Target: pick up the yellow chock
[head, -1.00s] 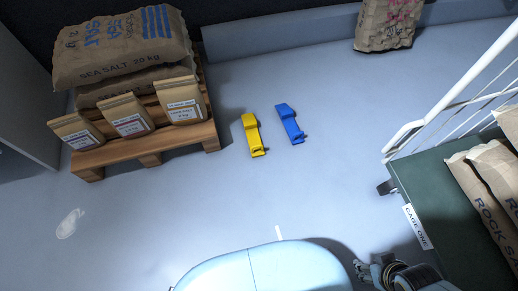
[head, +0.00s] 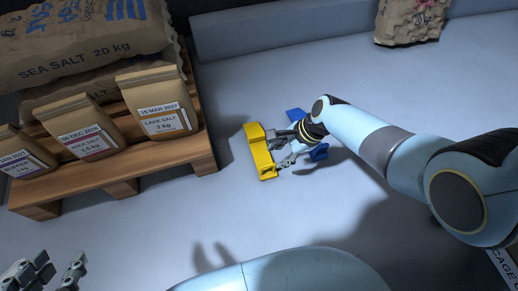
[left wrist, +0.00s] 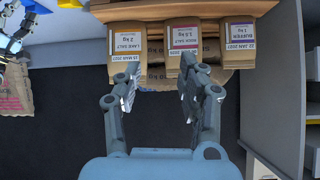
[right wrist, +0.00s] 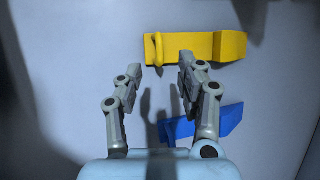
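The yellow chock (head: 256,150) lies on the floor right of the pallet. It also shows in the right wrist view (right wrist: 205,46), lying sideways just beyond the fingertips, with a loop-like handle at its left end. My right gripper (head: 278,148) is open and empty, just right of the yellow chock. In the right wrist view its fingers (right wrist: 158,72) are apart, with floor between them; I cannot tell whether they touch the chock. My left gripper (head: 50,272) is open and empty at the lower left, also seen in the left wrist view (left wrist: 160,82).
The blue chock (head: 319,152) lies beside the yellow one, partly hidden by my right gripper; it also shows in the right wrist view (right wrist: 208,121). A wooden pallet (head: 120,186) with salt bags stands left. A paper sack (head: 408,20) stands back right. Floor in front is clear.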

